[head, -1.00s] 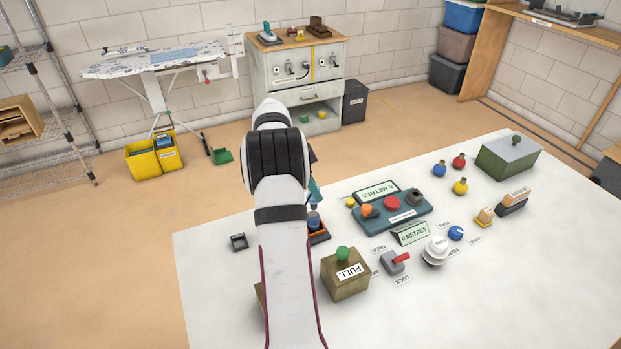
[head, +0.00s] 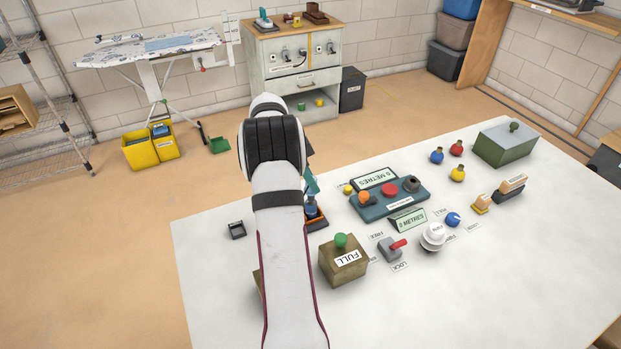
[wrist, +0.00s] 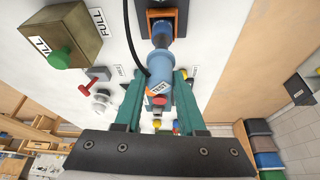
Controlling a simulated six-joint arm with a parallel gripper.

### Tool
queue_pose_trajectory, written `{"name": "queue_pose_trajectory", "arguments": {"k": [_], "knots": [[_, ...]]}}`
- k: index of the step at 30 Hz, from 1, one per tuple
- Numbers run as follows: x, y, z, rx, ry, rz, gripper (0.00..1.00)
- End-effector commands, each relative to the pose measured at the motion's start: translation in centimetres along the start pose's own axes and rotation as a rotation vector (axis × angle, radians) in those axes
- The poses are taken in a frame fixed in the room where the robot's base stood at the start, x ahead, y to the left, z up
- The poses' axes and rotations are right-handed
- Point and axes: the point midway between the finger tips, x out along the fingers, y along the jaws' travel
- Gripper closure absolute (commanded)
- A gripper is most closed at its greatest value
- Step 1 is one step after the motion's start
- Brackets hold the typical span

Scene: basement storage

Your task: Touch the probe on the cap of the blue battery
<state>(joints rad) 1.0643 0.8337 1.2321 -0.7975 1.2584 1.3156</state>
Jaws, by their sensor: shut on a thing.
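My gripper (wrist: 160,82) has teal fingers shut on a light blue probe (wrist: 160,66) with a TEST label and a black cable. The probe's far end is at a dark holder with an orange inside (wrist: 142,17); I cannot tell whether it is still seated. In the head view the probe (head: 312,210) shows beside my arm, which hides most of my gripper. A small round blue thing with a dark cap, seemingly the blue battery (head: 437,157), stands on the white table at the right, well apart from my gripper. Similar red (head: 457,149) and yellow (head: 458,174) ones stand beside it.
A teal panel (head: 410,207) with knobs and two "0 METRES" signs lies between my gripper and the batteries. A green-grey box (head: 505,150) stands behind.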

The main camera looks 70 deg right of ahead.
Motion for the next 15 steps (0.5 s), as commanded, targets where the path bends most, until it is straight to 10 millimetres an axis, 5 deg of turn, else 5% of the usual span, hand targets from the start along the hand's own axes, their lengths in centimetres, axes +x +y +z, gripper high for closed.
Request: {"name": "queue_pose_trajectory", "arguments": {"k": [15], "knots": [[0.61,0.02,0.25,0.000,0.000,0.001,1.00]]}}
